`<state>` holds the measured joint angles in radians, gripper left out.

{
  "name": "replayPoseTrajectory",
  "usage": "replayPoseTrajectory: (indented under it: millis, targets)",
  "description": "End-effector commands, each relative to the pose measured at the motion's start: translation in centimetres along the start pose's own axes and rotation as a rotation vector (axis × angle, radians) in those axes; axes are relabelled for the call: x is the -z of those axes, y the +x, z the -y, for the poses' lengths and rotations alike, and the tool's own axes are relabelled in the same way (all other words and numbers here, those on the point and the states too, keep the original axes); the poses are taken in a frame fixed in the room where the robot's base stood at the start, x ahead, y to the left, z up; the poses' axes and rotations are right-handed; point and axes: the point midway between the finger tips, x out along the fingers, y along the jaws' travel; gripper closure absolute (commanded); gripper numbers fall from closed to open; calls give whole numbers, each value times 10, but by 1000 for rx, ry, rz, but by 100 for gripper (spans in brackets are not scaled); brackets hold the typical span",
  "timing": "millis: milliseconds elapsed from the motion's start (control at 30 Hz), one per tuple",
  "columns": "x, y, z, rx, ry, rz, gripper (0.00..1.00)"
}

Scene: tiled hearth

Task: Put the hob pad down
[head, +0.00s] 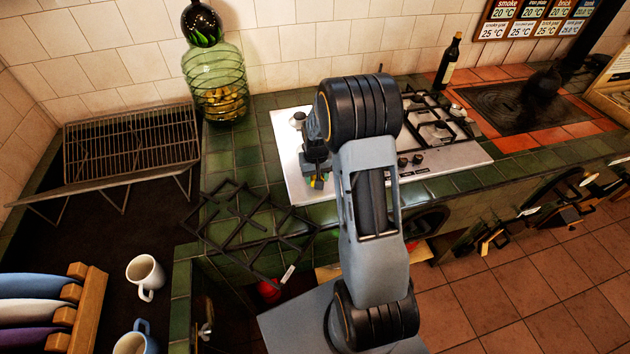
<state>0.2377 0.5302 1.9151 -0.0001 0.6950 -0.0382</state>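My gripper (317,176) is over the bare left part of the white hob (436,165), partly hidden behind my arm. A small green and yellow piece, which looks like the hob pad (318,183), shows at the fingertips. The fingers appear shut on it. Most of the pad is hidden, and I cannot tell whether it touches the hob surface. Burners with black grates show on the right part of the hob.
A loose black pan grate (246,232) lies on the green tiles, its front overhanging the edge. A green glass jar (216,85) stands behind left, a dark bottle (448,62) behind right. A wire rack (130,150) and white mug (145,274) are left.

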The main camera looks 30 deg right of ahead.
Motion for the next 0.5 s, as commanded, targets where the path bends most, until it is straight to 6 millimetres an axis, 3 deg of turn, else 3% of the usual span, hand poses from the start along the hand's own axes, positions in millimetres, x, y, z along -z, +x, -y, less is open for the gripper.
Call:
replayPoseTrajectory:
  millis: [200, 500]
  targets:
    - [-1, 21, 0, 0, 0, 2, 72]
    - [-1, 23, 0, 0, 0, 1, 72]
